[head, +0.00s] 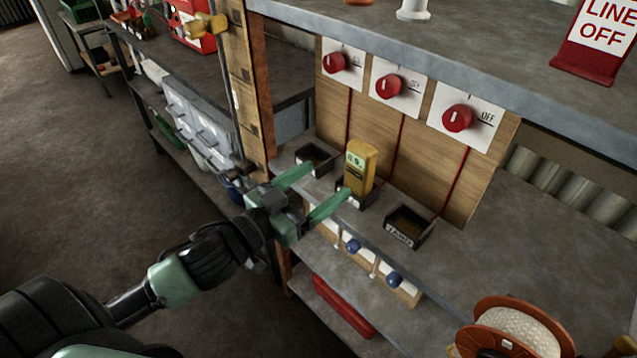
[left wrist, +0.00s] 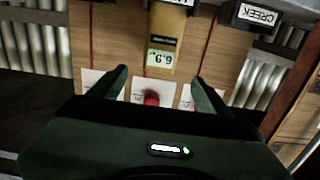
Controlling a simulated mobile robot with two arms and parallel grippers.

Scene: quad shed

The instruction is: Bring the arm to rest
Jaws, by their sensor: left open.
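My left gripper (head: 328,180) reaches in from the left over the shelf, its two green fingers apart with nothing between them. In the left wrist view the open fingers (left wrist: 160,84) point toward the panel. A yellow meter (head: 360,166) with a small display stands upright in the middle one of three dark holders, just beyond the fingertips. In the left wrist view the meter (left wrist: 166,40) appears upside down, reading about 6.9, beyond the fingers. My right gripper is not in view.
Three red knobs (head: 389,86) sit on white plates on the wooden panel. An empty-looking labelled holder (head: 407,228) is right of the meter, another holder (head: 315,158) left. A wooden post (head: 252,80) stands close left. A cord spool (head: 514,330) is at lower right.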

